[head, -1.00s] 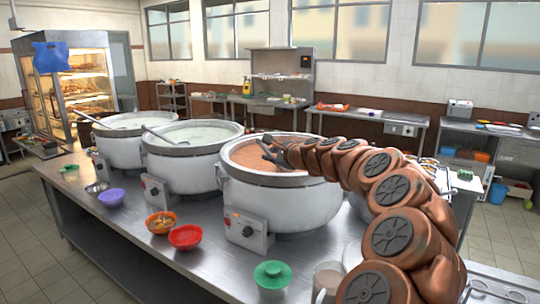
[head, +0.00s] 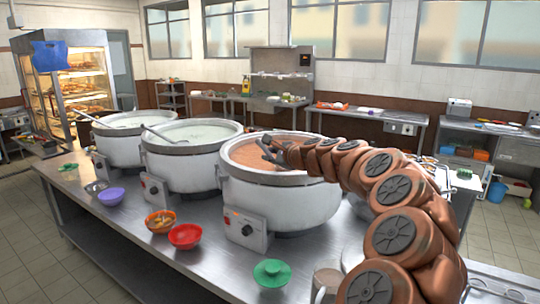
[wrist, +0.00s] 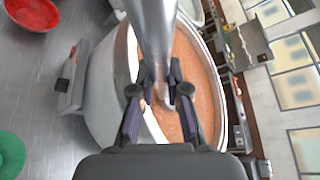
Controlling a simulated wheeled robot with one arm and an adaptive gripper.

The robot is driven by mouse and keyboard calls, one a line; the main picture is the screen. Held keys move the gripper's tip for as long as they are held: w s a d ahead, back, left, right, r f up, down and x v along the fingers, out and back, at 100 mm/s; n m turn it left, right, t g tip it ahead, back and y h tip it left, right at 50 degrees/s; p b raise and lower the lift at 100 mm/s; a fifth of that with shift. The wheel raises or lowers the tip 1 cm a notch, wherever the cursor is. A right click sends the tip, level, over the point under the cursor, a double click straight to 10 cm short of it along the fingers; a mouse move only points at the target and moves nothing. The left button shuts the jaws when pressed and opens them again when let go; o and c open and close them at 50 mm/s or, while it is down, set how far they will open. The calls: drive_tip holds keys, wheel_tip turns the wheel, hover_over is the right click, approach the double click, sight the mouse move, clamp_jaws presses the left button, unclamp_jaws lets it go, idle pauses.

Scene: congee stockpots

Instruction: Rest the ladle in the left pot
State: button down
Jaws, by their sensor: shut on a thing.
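My gripper (head: 270,152) is over the right pot (head: 280,202), which holds orange-brown congee. In the wrist view my gripper (wrist: 160,90) is shut on a shiny metal ladle handle (wrist: 152,35), with the orange congee (wrist: 193,65) behind it. The ladle's bowl cannot be made out, and the head view does not show the held ladle clearly. The left pot (head: 122,150) holds pale congee, and a ladle handle (head: 92,119) leans out over its left rim. The middle pot (head: 185,170) also holds pale congee, with another ladle handle (head: 160,133) leaning on its rim.
The pots stand in a row on a steel counter (head: 130,230). Along its front are a purple bowl (head: 111,196), an orange bowl (head: 160,222), a red bowl (head: 186,236) and a green lid (head: 271,272). A lit glass cabinet (head: 85,85) stands at the back left.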

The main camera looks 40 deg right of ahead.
drive_tip(key=shift+f, duration=0.1)
drive_tip(key=c, duration=1.1)
unclamp_jaws()
drive_tip(key=v, duration=1.2)
drive_tip(key=shift+f, duration=0.1)
drive_tip(key=shift+a, duration=0.1)
